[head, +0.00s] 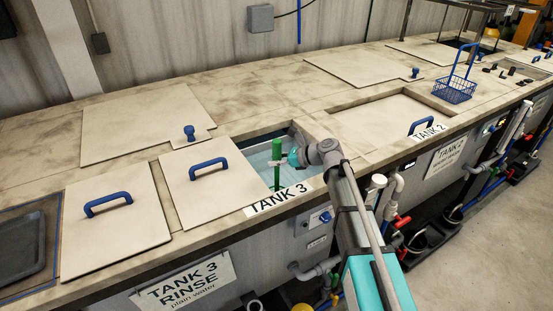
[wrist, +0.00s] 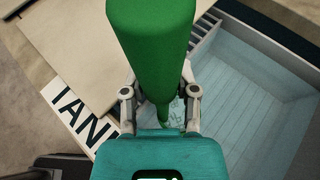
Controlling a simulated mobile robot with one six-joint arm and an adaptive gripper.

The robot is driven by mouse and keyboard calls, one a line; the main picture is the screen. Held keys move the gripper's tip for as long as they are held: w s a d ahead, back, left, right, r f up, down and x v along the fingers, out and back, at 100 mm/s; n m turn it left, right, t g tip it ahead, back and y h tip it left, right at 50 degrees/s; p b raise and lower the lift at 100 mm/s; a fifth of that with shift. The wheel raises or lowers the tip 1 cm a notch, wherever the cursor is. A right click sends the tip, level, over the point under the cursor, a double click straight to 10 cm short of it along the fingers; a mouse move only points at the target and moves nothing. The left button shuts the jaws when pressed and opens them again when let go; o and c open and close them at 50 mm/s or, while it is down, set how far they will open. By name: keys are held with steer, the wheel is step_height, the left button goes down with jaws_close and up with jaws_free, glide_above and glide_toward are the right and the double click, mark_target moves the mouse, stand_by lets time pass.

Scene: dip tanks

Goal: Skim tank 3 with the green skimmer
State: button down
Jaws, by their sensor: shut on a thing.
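My gripper (head: 284,161) is shut on the upright green handle of the skimmer (head: 276,151), over the open part of tank 3 (head: 258,162). In the wrist view the thick green handle (wrist: 152,35) runs between the two fingers (wrist: 160,100). Its lower end narrows above the tank, and the skimmer's head is mostly hidden behind my gripper. I cannot tell whether the head touches the water. The pale tank basin (wrist: 262,95) lies to the right in the wrist view. The TANK 3 label (head: 277,199) is on the front rim.
Lids with blue handles (head: 215,192) (head: 100,225) lie left of the opening. A larger lid with a blue knob (head: 135,120) is behind. Tank 2's lid (head: 395,115) and a blue wire basket (head: 454,90) are to the right. Pipes and valves (head: 395,190) line the front.

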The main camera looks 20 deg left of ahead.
step_height(320, 180, up, 15)
steer(key=p, duration=1.5)
steer(key=shift+r, duration=0.1)
stand_by(0.4)
